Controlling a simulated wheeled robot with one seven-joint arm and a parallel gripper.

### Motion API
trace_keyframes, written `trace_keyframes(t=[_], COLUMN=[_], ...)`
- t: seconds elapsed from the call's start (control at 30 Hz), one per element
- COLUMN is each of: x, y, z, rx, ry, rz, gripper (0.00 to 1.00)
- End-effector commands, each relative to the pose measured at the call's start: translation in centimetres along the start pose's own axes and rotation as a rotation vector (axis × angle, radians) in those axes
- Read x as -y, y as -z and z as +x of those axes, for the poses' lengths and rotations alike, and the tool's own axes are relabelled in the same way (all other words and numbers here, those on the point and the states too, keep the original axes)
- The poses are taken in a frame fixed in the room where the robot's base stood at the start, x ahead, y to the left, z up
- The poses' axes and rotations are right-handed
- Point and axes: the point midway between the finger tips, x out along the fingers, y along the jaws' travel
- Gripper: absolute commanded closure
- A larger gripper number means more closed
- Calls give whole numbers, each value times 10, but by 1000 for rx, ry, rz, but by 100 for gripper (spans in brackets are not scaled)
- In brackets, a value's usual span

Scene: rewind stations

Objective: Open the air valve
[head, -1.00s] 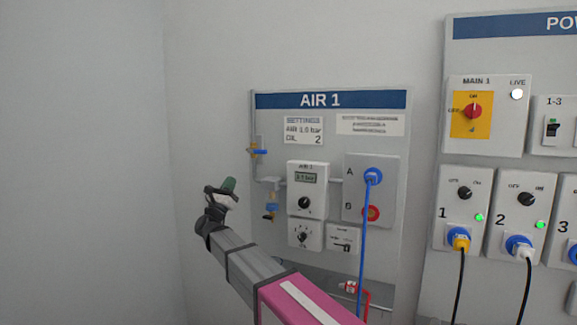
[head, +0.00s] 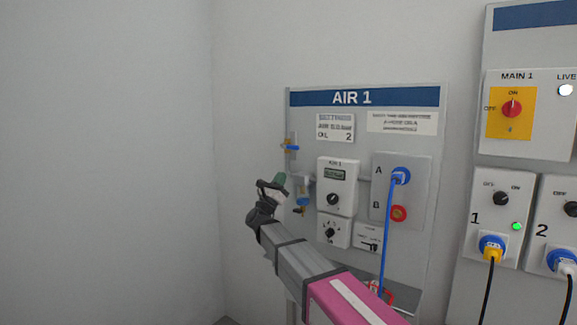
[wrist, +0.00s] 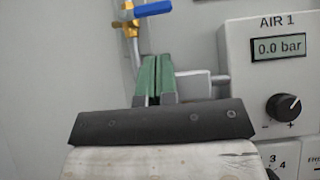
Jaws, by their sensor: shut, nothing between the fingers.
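The air valve has a blue lever (head: 290,147) on a vertical pipe at the left edge of the AIR 1 panel (head: 306,131). In the wrist view the blue lever (wrist: 153,9) lies roughly crosswise to the pipe, above a brass body (wrist: 130,26). My gripper (head: 279,180) is just below and slightly left of the lever in the head view. Its green fingers (wrist: 154,76) are together and empty. In the wrist view their tips appear just below the lever; I cannot tell the depth gap. The regulator display (wrist: 279,47) reads 0.0 bar.
A filter unit with blue and brass parts (head: 303,195) sits close right of my gripper. The regulator knob (head: 333,199) and a blue hose (head: 385,235) are further right. A power panel (head: 530,170) stands at far right. The wall on the left is clear.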

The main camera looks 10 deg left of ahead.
Motion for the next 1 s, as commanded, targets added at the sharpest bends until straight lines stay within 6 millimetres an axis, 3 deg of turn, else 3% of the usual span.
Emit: trace_keyframes(t=[0.5,0.7,1.0], x=[-1,0,0], y=[0,1,0], z=[78,94,96], rx=[0,-1,-1], ry=[1,1,0], rz=[0,-1,0], gripper=[100,100,100])
